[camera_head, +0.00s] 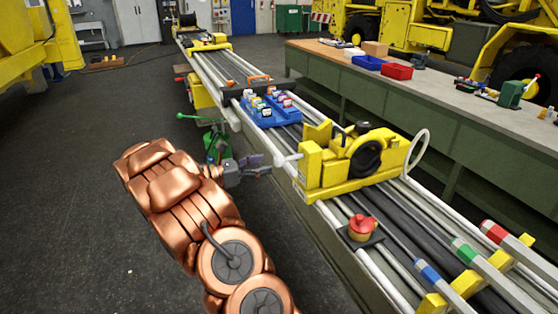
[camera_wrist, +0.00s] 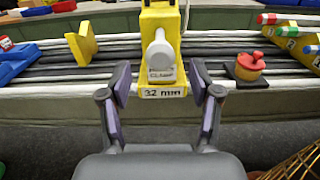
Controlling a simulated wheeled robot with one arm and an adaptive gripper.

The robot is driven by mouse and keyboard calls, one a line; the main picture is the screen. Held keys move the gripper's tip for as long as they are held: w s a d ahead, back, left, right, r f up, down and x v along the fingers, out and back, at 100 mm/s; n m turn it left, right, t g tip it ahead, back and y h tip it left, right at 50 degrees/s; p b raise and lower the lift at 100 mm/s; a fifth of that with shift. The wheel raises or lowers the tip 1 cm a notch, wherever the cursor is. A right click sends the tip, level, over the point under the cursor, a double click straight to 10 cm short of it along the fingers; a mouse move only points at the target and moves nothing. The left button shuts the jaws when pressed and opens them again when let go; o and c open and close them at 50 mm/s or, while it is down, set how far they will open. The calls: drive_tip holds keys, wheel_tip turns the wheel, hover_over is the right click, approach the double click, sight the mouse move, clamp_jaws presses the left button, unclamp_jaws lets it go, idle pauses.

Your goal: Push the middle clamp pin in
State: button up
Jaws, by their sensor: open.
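The yellow clamp (camera_head: 350,168) stands across the boom rails, with a white ring handle at its right. A pale, round-headed pin (camera_head: 287,160) sticks out of its near left side. In the wrist view the pin (camera_wrist: 160,52) faces me near the centre, above a "32 mm" label on the yellow clamp (camera_wrist: 165,90). How deep the pin sits inside the clamp is hidden. My gripper (camera_head: 262,165) is open and empty, just left of the pin and pointing at it. In the wrist view its two fingers (camera_wrist: 160,85) are spread to either side, apart from the clamp.
A blue bin of small coloured items (camera_head: 272,112) sits on the rails behind the clamp. Bars with red, green and blue ends (camera_head: 465,250) lie at the lower right. Open floor lies to the left.

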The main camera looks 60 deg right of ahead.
sight(274, 161)
drive_tip(key=shift+p+x, duration=0.65)
drive_tip(key=shift+x, duration=2.35)
drive_tip(key=shift+c, duration=0.3)
clamp_jaws()
